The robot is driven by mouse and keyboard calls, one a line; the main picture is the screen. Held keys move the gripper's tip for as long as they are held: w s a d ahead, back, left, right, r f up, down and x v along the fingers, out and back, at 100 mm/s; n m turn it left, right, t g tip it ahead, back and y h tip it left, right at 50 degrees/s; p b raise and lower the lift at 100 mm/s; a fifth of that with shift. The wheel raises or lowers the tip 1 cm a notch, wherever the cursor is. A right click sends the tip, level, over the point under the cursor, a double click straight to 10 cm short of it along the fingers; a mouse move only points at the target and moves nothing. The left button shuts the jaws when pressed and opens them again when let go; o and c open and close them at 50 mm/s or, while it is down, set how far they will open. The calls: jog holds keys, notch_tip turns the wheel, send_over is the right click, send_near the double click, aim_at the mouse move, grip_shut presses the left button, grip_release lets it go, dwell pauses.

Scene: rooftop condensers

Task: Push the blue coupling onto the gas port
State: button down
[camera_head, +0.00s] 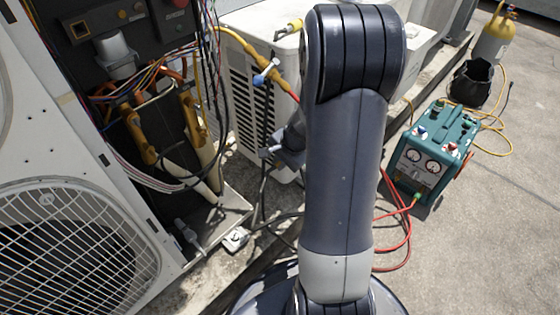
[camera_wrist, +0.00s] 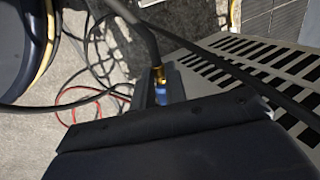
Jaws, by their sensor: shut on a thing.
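In the wrist view my gripper (camera_wrist: 160,86) is shut on the blue coupling (camera_wrist: 161,97), which sits between two grey fingers. A brass end (camera_wrist: 159,75) shows just above the blue part, and a dark hose runs up from it. In the head view my arm stands in front of the white condenser, and the coupling in my jaws cannot be made out there. A light blue fitting (camera_head: 266,73) on a yellow hose shows at the condenser's side. I cannot make out the gas port for certain, nor whether the coupling touches it.
An open unit with loose wiring (camera_head: 160,90) and a fan grille (camera_head: 75,245) stands at the left. The white condenser's slotted grille (camera_wrist: 245,62) is close to my gripper.

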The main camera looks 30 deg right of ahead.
jog(key=c, duration=2)
grip_release()
grip_shut()
jog(key=shift+s+a, duration=0.1)
jog(key=shift+a, duration=0.15)
jog(key=shift+s+a, duration=0.25)
jog(key=shift+a, duration=0.45)
jog(key=shift+s+a, duration=0.25)
jog(key=shift+a, duration=0.4)
jog(key=shift+s+a, duration=0.25)
jog(key=shift+a, duration=0.45)
jog(key=shift+c, duration=0.3)
grip_release()
grip_shut()
